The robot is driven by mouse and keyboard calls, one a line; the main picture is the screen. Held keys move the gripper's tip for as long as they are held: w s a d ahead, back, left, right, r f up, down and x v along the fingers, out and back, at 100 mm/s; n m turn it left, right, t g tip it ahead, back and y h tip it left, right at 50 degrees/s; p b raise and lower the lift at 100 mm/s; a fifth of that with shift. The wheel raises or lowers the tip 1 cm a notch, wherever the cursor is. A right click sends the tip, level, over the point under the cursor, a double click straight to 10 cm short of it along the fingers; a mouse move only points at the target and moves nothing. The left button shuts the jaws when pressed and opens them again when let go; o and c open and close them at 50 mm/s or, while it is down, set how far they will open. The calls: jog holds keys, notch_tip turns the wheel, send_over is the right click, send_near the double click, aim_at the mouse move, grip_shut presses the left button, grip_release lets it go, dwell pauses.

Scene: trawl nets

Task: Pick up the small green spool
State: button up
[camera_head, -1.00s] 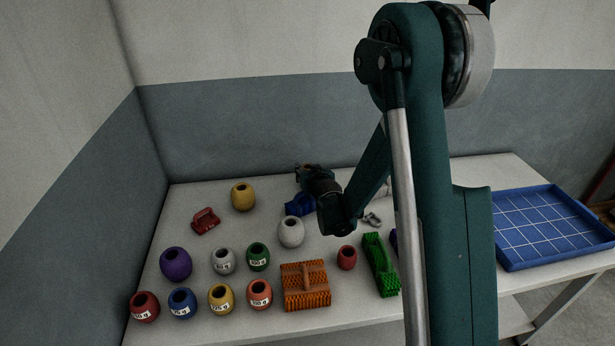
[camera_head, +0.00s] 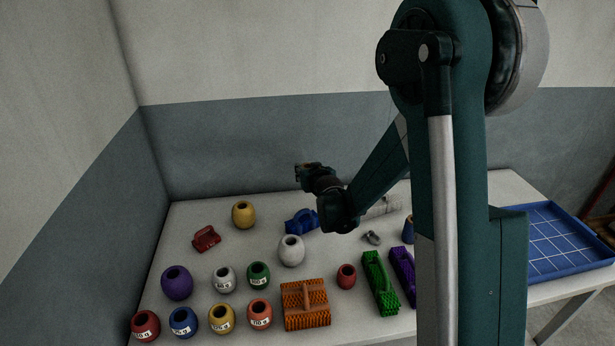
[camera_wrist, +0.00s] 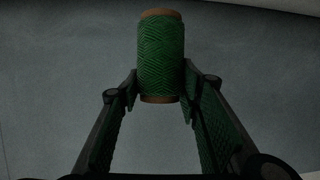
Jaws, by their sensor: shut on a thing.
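The small green spool (camera_wrist: 161,58) is wound with green twine and has brown ends. In the wrist view it stands upright between the two fingers of my gripper (camera_wrist: 160,82), which are shut on its lower part. Behind it only the grey wall shows. In the head view my gripper (camera_head: 308,174) is raised above the back of the table, in front of the grey wall band. The spool cannot be made out in the head view.
The table (camera_head: 210,258) holds several coloured floats, an orange brush (camera_head: 305,305), a green brush (camera_head: 379,283), a purple brush (camera_head: 402,272), a blue brush-like item (camera_head: 301,221) and a shackle (camera_head: 371,237). A blue gridded tray (camera_head: 555,235) lies at right, partly behind my arm.

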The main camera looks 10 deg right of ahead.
jog(key=shift+r, duration=0.55)
dwell(0.4)
